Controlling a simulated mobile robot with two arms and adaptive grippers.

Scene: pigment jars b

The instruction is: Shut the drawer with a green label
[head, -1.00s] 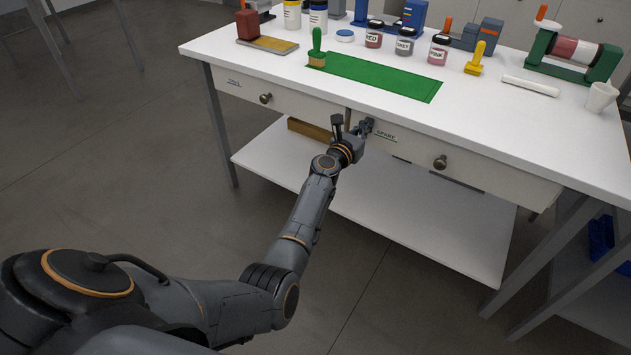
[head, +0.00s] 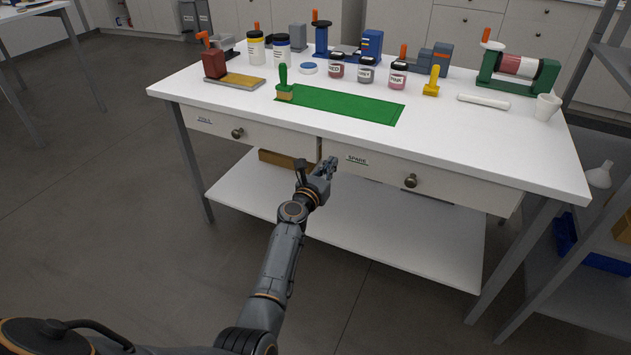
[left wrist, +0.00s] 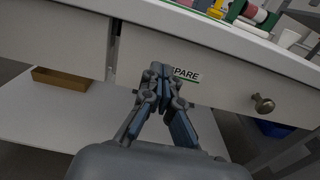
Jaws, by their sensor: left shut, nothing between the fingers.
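The drawer with the SPARE label (head: 465,184) is the right one of two under the white table top. Its label (head: 357,160) has a green line under the word, clearer in the left wrist view (left wrist: 184,75). Its front looks close to flush with the table edge; I cannot tell if a small gap remains. A round knob (head: 410,181) sits on it, also in the left wrist view (left wrist: 263,104). My left gripper (head: 329,165) is shut and empty, in front of the drawer's left end, below and left of the label. My right gripper is not in view.
The left drawer (head: 270,137) has its own knob (head: 237,133). A lower shelf (head: 400,235) holds a brown box (head: 283,160) behind my gripper. Jars, tools and a green mat (head: 335,104) stand on the table. A grey rack (head: 570,265) stands at the right.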

